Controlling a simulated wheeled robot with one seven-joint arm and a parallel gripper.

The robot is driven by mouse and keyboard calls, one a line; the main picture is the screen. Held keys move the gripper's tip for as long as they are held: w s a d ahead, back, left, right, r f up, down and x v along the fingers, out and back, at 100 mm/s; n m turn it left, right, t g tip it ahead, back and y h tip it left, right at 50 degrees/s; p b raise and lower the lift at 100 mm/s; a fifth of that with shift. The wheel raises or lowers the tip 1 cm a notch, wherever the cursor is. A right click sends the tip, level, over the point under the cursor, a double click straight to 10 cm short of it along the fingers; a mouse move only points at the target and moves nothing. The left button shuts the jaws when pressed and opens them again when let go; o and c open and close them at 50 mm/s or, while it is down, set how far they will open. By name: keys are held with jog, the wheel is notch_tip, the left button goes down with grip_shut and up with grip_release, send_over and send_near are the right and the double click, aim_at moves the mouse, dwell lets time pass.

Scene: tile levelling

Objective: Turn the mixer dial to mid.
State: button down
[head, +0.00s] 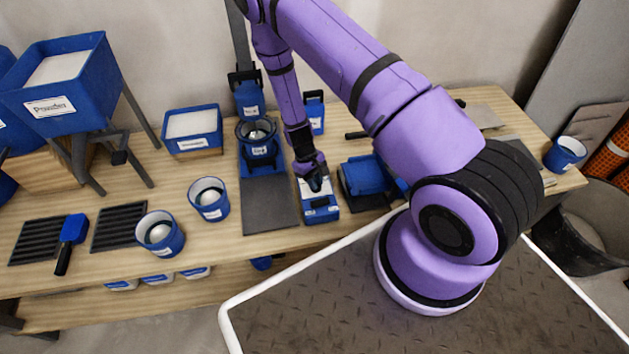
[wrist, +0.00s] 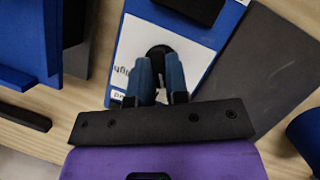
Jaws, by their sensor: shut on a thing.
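The mixer's dial box is a blue block with a white label face (head: 321,206), standing on the bench at the right of the mixer (head: 262,160). My gripper (head: 316,184) points down at the dial box from above. In the wrist view my gripper (wrist: 160,82) is shut on the black dial (wrist: 158,52), with a finger on each side. The white face (wrist: 130,45) shows the upside-down word "high" left of the dial; another label below it is partly covered by a finger. The dial's pointing direction cannot be made out.
A dark mat (head: 270,206) lies left of the dial box. A blue tool or case (head: 366,178) stands close on its right. A powder hopper (head: 62,80) stands at the far left.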

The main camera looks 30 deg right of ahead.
jog(key=m+y, duration=0.1)
jog(key=m, duration=0.2)
jog(key=m+y, duration=0.1)
jog(key=m, duration=0.1)
jog(key=shift+d+m, duration=0.15)
jog(key=shift+m, duration=0.25)
dwell(0.4)
jog(key=c, duration=1.1)
grip_release()
jog(key=v, duration=1)
jog(key=shift+w+d+r, duration=0.2)
jog(key=shift+r, duration=0.15)
